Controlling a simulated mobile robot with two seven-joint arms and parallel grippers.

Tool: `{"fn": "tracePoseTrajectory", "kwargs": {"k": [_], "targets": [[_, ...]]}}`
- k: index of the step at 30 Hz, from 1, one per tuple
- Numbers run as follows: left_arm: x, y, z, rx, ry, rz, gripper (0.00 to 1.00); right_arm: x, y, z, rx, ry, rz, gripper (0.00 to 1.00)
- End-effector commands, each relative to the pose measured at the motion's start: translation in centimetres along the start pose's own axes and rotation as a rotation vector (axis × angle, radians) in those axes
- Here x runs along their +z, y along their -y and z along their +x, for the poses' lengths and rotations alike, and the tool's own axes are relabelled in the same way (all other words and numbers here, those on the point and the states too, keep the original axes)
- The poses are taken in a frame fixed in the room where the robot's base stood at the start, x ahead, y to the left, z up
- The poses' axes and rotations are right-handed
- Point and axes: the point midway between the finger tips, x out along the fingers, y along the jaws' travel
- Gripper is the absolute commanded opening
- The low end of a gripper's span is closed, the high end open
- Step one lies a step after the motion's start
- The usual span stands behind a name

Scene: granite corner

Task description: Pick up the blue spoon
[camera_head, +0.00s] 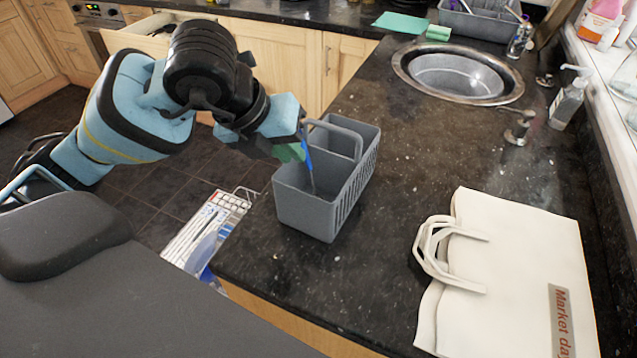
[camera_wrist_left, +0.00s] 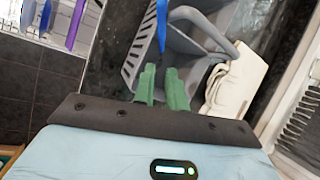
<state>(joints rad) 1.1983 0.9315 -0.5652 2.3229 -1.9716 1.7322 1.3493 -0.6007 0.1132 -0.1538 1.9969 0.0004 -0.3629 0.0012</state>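The blue spoon (camera_head: 308,150) stands leaning in a grey slotted caddy (camera_head: 305,214) on the dark counter. Its lower end is inside the caddy. My left gripper (camera_head: 292,152) is at the caddy's left rim, its green fingertips right beside the spoon. In the left wrist view, the two green fingers (camera_wrist_left: 162,88) are close together with a narrow gap. The blue spoon (camera_wrist_left: 161,25) lines up with that gap, just past the tips. I cannot tell whether the fingers touch it. My right gripper is in neither view.
The caddy's arched handle (camera_head: 340,135) rises just right of the spoon. A cream bag (camera_head: 520,260) lies on the counter at the right. A round sink (camera_head: 458,75) and soap bottle (camera_head: 567,102) are farther back. The counter between caddy and sink is clear.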

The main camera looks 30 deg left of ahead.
Motion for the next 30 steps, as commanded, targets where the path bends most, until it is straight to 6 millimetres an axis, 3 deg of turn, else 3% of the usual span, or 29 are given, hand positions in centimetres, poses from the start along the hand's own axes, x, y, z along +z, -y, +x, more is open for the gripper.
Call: {"fn": "tracePoseTrajectory", "kwargs": {"k": [9,14,24,30], "targets": [[-0.1,0.0,2.6,0.001,-0.003,-0.002,0.13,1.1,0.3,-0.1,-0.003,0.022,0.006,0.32],[-0.1,0.0,2.8,0.001,-0.001,-0.001,0.13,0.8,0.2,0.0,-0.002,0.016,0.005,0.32],[-0.5,0.1,7.1,0.001,-0.004,-0.002,0.13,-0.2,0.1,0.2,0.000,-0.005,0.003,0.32],[-0.5,0.1,7.9,0.001,-0.001,-0.001,0.13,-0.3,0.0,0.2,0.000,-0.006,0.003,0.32]]}}
